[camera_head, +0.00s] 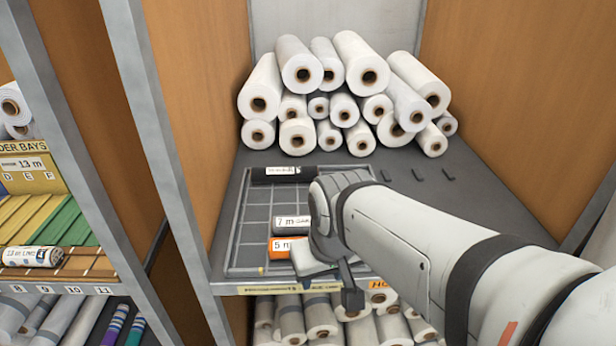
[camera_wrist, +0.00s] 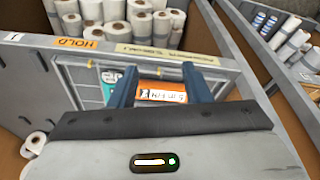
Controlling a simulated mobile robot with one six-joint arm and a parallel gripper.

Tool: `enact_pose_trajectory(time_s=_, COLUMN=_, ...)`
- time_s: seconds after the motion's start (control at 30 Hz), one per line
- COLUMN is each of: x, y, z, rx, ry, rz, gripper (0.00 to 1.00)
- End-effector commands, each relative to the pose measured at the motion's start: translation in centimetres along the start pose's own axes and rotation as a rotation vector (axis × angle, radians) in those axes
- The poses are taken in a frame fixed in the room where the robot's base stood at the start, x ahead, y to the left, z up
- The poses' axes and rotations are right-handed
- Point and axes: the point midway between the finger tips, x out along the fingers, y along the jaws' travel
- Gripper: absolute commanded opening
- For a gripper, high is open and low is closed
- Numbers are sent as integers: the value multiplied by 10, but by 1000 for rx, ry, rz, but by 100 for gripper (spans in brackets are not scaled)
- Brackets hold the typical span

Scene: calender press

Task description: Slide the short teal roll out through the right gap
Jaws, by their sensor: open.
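A short teal roll (camera_wrist: 108,84) with a white label shows partly in the wrist view, just left of my gripper's left finger. In the head view it does not show; my arm covers that area. My gripper (camera_wrist: 160,74) is open, its two blue fingers pointing toward the shelf's front edge. An orange roll (camera_wrist: 163,93), labelled 5 m in the head view (camera_head: 283,245), appears between the fingers; I cannot tell whether they touch it. The gridded tray (camera_head: 234,224) lies under the rolls. The right gap cannot be made out clearly.
A grey 7 m roll (camera_head: 306,228) and a black roll (camera_head: 300,174) lie farther back in the tray. White rolls (camera_head: 300,65) are stacked behind. Several small dark pegs (camera_head: 418,174) stand right of the tray.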

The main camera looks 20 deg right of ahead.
Motion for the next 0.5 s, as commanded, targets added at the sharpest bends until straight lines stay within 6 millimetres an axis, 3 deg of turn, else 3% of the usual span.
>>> enact_pose_trajectory(time_s=0.17, x=3, y=12, z=-26, rx=25, ry=-35, rz=6, gripper=58)
enact_pose_trajectory(time_s=0.33, x=19, y=42, z=-78, rx=99, ry=-105, rz=22, gripper=58)
enact_pose_trajectory(time_s=0.5, x=50, y=83, z=-128, rx=177, ry=-176, rz=31, gripper=58)
